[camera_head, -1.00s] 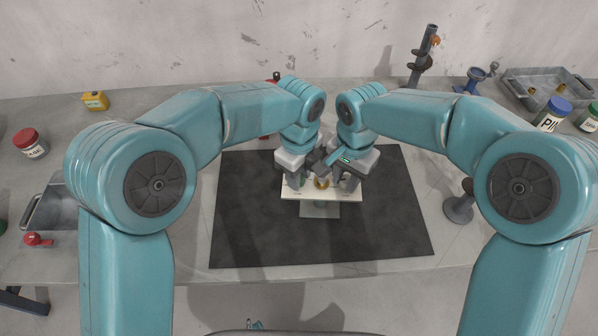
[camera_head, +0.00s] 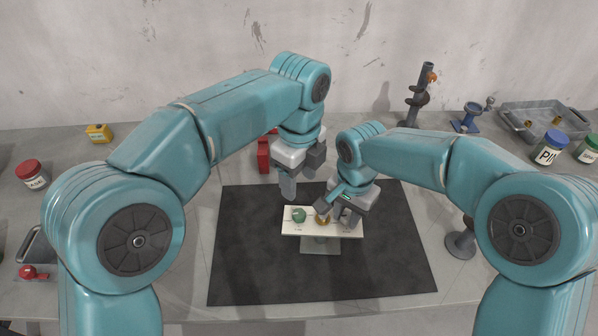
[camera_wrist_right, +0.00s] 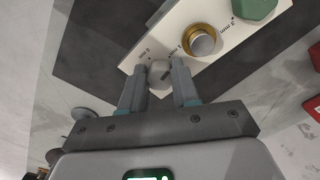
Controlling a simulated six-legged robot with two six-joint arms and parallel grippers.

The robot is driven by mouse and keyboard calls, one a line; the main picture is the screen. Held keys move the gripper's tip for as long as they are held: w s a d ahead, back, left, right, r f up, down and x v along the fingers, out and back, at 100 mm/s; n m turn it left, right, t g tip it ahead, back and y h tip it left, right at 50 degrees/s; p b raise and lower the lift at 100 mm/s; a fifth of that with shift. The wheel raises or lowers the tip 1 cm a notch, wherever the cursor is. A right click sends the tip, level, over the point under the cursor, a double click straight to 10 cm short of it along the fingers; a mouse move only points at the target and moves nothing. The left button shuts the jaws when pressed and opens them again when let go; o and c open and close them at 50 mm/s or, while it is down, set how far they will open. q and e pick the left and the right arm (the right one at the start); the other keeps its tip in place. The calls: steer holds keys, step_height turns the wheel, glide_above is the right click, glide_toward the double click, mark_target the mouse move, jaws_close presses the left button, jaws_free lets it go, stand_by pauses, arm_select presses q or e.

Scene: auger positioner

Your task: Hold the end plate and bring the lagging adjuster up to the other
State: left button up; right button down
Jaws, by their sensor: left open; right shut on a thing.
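The auger positioner shows a pale panel (camera_head: 300,233) with printed scales, standing on the dark mat. A green hexagonal knob (camera_head: 299,215) sits at its left and a brass-ringed knob (camera_head: 322,218) in the middle. In the right wrist view the panel carries the grey-topped brass knob (camera_wrist_right: 201,42) and the green knob (camera_wrist_right: 254,7). My right gripper (camera_wrist_right: 158,76) is shut on a grey rounded piece (camera_wrist_right: 159,75) at the panel's other end. I cannot tell whether that piece is the end plate. My left gripper (camera_head: 301,176) is open and empty, above and behind the green knob.
The dark mat (camera_head: 255,275) has free room left and in front of the panel. A red object (camera_head: 264,155) stands behind my left gripper. A grey stand (camera_head: 461,243) is right of the mat. Jars, a metal tray (camera_head: 546,117) and a tall post (camera_head: 418,97) line the right back.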

arm_select(q)
steer(key=shift+r, duration=0.6)
arm_select(e)
steer(key=c, duration=0.8)
jaws_free()
steer(key=shift+o, duration=0.2)
